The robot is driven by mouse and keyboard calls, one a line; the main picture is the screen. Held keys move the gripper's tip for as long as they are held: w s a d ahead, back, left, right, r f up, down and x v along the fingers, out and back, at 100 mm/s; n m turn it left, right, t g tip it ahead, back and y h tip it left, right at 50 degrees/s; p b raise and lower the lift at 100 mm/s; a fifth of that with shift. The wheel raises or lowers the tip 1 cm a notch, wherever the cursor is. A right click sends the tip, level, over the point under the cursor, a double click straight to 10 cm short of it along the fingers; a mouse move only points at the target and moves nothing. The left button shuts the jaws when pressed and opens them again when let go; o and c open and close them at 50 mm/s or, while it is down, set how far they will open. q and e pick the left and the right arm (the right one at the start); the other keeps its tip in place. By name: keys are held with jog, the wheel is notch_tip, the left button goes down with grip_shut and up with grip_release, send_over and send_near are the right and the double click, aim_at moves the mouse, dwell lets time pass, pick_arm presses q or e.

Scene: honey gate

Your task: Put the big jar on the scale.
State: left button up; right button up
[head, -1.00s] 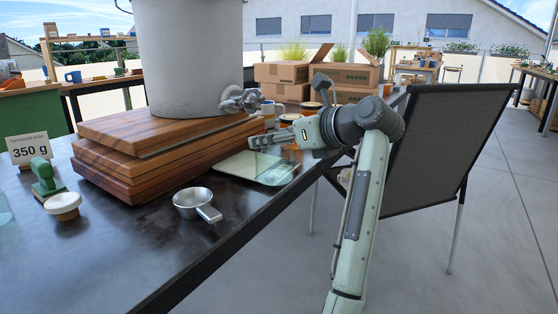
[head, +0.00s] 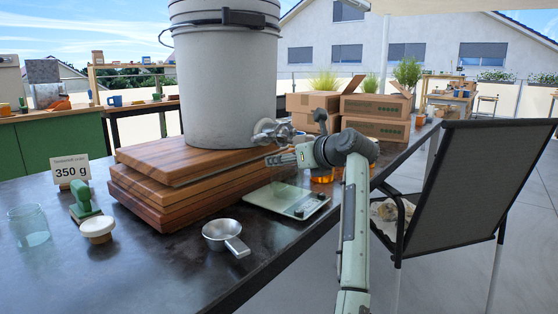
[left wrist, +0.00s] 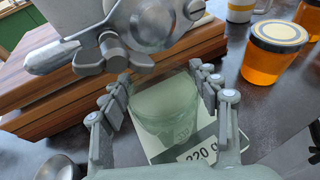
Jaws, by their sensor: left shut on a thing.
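My left gripper (head: 275,160) is just below the bucket's metal gate, over the pale flat scale (head: 262,196). In the left wrist view my left gripper (left wrist: 165,95) is shut on a clear glass jar (left wrist: 165,108), which looks empty. The scale (left wrist: 205,132) shows below and around the jar, with "220 g" at its near edge. I cannot tell whether the jar's base touches it. A second clear glass jar (head: 29,227) stands at the far left of the table. My right gripper is not in view.
The grey bucket (head: 228,90) stands on stacked wooden boards (head: 165,205), its gate (left wrist: 140,25) close above the held jar. A chair (head: 485,180) stands right.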

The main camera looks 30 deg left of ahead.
pick_arm(q)
jog(key=a, duration=0.1)
jog(key=w+a, duration=0.1)
jog(key=a, duration=0.1)
jog(key=shift+w+a+r, duration=0.15)
jog(key=shift+w+a, duration=0.1)
jog(key=shift+a, duration=0.1)
jog(key=shift+d+f, duration=0.15)
jog(key=shift+f, duration=0.65)
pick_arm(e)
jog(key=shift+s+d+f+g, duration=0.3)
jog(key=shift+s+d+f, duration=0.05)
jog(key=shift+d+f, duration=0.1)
pick_arm(q)
jog(key=shift+f, duration=0.2)
jog(key=o, duration=1.8)
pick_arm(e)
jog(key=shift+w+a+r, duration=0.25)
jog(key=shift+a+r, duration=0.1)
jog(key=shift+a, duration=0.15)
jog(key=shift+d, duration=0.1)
